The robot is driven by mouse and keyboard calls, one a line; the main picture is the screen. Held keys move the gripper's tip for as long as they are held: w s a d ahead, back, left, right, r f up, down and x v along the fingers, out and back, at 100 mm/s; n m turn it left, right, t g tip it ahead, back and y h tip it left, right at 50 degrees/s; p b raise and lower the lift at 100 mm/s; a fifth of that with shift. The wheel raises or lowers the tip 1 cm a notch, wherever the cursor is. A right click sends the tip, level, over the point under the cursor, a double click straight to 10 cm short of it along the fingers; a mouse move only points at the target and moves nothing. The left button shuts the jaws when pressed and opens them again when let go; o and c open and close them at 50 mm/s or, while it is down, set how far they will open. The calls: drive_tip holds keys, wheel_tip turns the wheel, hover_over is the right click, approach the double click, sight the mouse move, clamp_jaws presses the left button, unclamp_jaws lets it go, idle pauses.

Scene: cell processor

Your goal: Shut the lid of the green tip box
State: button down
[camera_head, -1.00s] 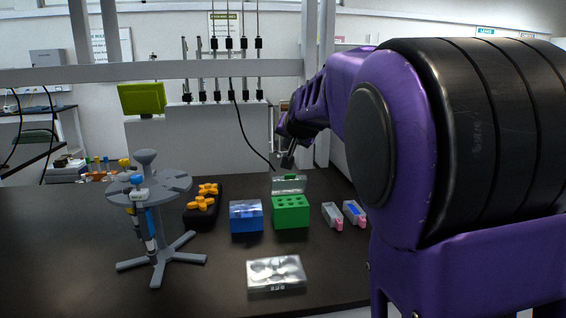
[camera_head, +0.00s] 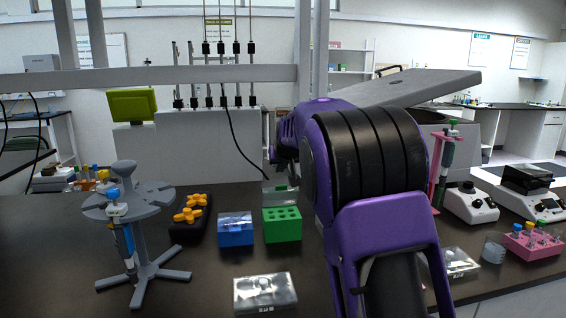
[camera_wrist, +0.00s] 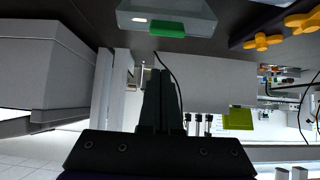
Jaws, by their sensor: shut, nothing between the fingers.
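The green tip box (camera_head: 282,226) stands on the dark bench, just right of the blue box. Its clear lid (camera_head: 280,196) is open, standing up at the back of the box. In the wrist view, which looks upside down, the clear lid with its green latch (camera_wrist: 167,29) shows at the top edge. My gripper (camera_wrist: 160,72) is shut and empty, its fingers side by side, pointing toward the back of the bench. In the head view the gripper is near the lid's top, partly hidden by my purple arm. I cannot tell whether it touches the lid.
A blue box (camera_head: 236,231) stands close on the left. A grey pipette stand (camera_head: 130,195), a black rack with orange pieces (camera_head: 190,215) and a clear well plate (camera_head: 265,291) are nearby. A pink rack (camera_head: 532,245) and small machines stand at the right.

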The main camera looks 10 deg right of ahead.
sight(282, 186)
drive_tip(key=shift+s+f+b, duration=0.25)
drive_tip(key=shift+s+f, duration=0.3)
drive_tip(key=shift+s, duration=0.3)
drive_tip(key=shift+s+f+b, duration=0.25)
drive_tip(key=shift+s+f, duration=0.3)
drive_tip(key=shift+s, duration=0.25)
drive_tip(key=shift+s, duration=0.1)
drive_tip(key=shift+s+f+t, duration=0.15)
drive_tip(key=shift+s+t, duration=0.05)
drive_tip(key=shift+t, duration=0.3)
